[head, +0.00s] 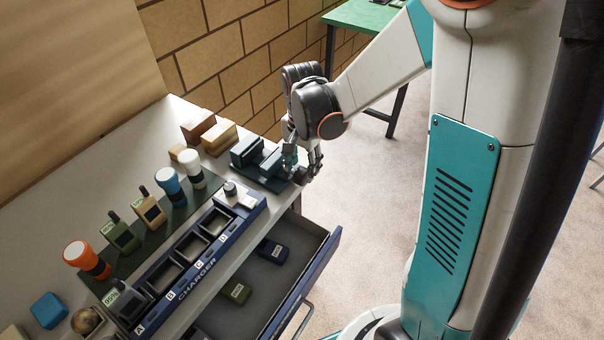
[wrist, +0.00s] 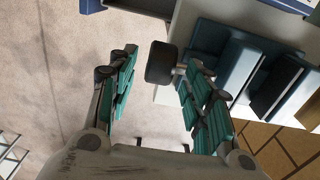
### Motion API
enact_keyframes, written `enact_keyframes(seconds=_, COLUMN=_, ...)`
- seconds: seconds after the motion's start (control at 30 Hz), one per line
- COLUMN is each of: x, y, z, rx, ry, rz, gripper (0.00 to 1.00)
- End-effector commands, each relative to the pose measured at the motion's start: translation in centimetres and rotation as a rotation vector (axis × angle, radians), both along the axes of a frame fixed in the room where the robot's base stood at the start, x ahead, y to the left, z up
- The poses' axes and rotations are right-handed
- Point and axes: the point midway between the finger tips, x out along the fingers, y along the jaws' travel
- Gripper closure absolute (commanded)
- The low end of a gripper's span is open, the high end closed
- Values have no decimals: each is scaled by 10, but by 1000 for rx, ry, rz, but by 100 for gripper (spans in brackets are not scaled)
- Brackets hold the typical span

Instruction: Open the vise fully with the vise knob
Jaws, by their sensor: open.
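The blue-grey vise (head: 262,163) stands at the far right end of the bench, and it also shows at the right of the wrist view (wrist: 220,48). Its jaws look apart, with a dark strip between them. The black vise knob (wrist: 161,62) sticks out from the vise over the bench edge. My gripper (head: 303,168) is at the vise's right end, fingers pointing down. In the wrist view my gripper (wrist: 157,66) is open. The knob appears between its fingertips, closer to the right finger; I cannot tell whether they touch. In the head view the fingers hide the knob.
A blue charger (head: 197,272) runs along the bench front. An open drawer (head: 322,262) below it holds a blue item (head: 272,250) and a green item (head: 236,293). Wooden blocks (head: 219,138) and a white flashlight (head: 190,168) stand near the vise.

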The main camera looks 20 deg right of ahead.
Motion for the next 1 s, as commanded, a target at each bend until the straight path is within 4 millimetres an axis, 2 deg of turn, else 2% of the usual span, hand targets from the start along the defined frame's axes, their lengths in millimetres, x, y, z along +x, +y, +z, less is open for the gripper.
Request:
enact_keyframes(seconds=0.03, x=0, y=0, z=-9, rx=0, ry=0, rz=0, gripper=54)
enact_keyframes(seconds=0.2, x=0, y=0, z=-23, rx=0, ry=0, rz=0, gripper=54)
enact_keyframes(seconds=0.57, x=0, y=0, z=-27, rx=0, ry=0, rz=0, gripper=54)
enact_keyframes(seconds=0.77, x=0, y=0, z=-27, rx=0, ry=0, rz=0, gripper=97)
enact_keyframes(seconds=1.0, x=0, y=0, z=-27, rx=-6, ry=-4, rz=1, gripper=98)
